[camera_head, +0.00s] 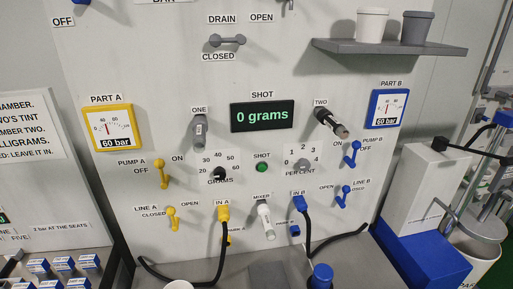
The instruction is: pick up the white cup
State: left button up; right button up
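A white cup (371,24) stands upright on the grey wall shelf (388,48) at the upper right. A dark grey cup (416,28) stands right beside it on the same shelf. Another white rim (178,285) shows at the bottom edge; most of that object is cut off, so I cannot tell if it is a cup. Neither of my grippers is in view.
Below the shelf, the panel carries the display (262,116) reading "0 grams", gauges, levers and dark hoses (306,226). A blue-capped item (321,276) stands at the bottom. A white and blue unit (415,200) and a bucket (474,245) are at the right.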

aim_at(371, 25)
jog(key=j+z, duration=0.15)
jog(key=z, duration=0.3)
jog(key=j+z, duration=0.15)
jog(key=z, duration=0.3)
jog(key=j+z, duration=0.15)
jog(key=z, duration=0.3)
jog(key=k+j+z, duration=0.1)
jog(key=z, duration=0.35)
